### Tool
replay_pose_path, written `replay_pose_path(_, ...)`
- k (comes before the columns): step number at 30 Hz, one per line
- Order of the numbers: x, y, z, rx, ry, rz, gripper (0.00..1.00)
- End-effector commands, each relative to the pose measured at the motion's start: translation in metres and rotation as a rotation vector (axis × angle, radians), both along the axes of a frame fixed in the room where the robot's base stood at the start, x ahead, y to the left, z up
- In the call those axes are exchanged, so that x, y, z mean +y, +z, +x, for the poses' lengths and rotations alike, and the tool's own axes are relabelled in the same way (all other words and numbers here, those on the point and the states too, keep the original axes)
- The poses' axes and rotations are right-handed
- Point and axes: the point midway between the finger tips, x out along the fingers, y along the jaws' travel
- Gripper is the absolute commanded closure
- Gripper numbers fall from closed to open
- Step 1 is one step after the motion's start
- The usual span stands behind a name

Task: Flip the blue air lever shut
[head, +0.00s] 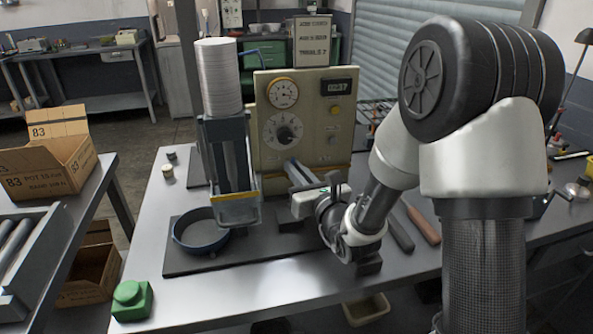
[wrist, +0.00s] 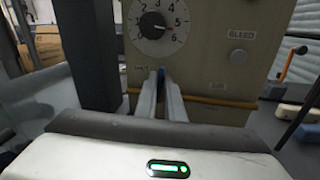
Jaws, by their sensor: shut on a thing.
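The beige control panel (head: 262,130) of the machine stands upright at the back of the bench. My gripper (head: 290,166) reaches the lower front of this panel, just below the big round dial (head: 283,131). In the wrist view my gripper's two fingers (wrist: 161,78) are close together, with a small bit of the blue air lever (wrist: 161,71) showing between their tips. The fingers are shut on it. They hide most of the lever, and its angle cannot be told. In the head view the lever is hidden.
A press column with a white cylinder (head: 218,75) stands left of the panel. A dark blue ring-shaped pan (head: 178,236) lies on the black plate (head: 190,262) in front. A green button box (head: 131,301) sits at the bench's front left corner. Hand tools (head: 424,226) lie right of my wrist.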

Motion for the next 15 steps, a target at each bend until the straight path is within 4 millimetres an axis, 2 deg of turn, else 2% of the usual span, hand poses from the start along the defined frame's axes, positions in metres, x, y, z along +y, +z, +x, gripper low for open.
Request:
replay_pose_path(5, 0.0046, 0.0, -0.0014, -0.035, 0.0, -0.118, 1.0)
replay_pose_path(12, 0.0045, 0.0002, -0.0015, -0.035, 0.0, -0.125, 1.0)
replay_pose_path(13, 0.0045, 0.0002, -0.0015, -0.035, 0.0, -0.125, 0.9)
replay_pose_path(15, 0.0045, 0.0003, -0.0015, -0.035, 0.0, -0.125, 0.78)
